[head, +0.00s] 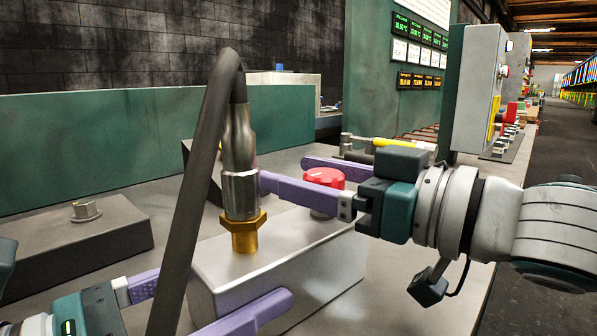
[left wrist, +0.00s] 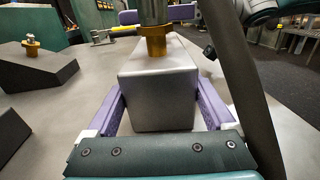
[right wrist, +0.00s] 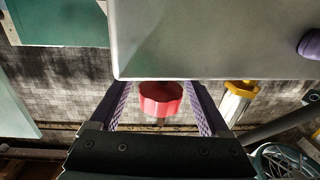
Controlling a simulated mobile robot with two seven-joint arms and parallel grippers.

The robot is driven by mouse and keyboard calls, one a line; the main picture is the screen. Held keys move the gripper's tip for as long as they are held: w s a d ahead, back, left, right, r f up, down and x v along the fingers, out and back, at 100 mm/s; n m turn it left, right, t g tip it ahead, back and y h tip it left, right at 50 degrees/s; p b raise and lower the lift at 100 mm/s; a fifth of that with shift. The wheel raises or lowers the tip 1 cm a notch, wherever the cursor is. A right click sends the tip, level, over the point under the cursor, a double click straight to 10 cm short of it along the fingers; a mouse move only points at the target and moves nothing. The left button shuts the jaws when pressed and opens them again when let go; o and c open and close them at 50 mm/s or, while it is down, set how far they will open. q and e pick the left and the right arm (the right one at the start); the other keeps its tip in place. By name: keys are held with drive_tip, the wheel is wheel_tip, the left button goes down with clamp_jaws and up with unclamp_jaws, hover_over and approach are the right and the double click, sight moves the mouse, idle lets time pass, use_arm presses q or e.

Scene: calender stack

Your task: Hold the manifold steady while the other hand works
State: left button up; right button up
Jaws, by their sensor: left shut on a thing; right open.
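The manifold is a grey metal block (head: 285,258) on the bench, with a red knob (head: 323,180) and a brass fitting (head: 243,233) on top. A steel coupling (head: 240,190) with a dark hose (head: 190,200) stands upright on the fitting. My left gripper (left wrist: 160,92) is shut on the block, one purple finger along each side. In the head view the hose and block hide part of it. My right gripper (right wrist: 160,92) is open, its fingers either side of the red knob, which also shows in the right wrist view (right wrist: 160,98). Contact with the knob cannot be told.
The hose arches down close in front of my left gripper. A dark slab (head: 75,245) with a small fitting (head: 86,209) lies at the left. A yellow-handled tool (head: 400,144) lies behind my right gripper. A grey control box (head: 478,90) stands at the right.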

drive_tip(key=shift+w+a, duration=0.2)
drive_tip(key=shift+a, duration=0.05)
clamp_jaws()
idle(0.6)
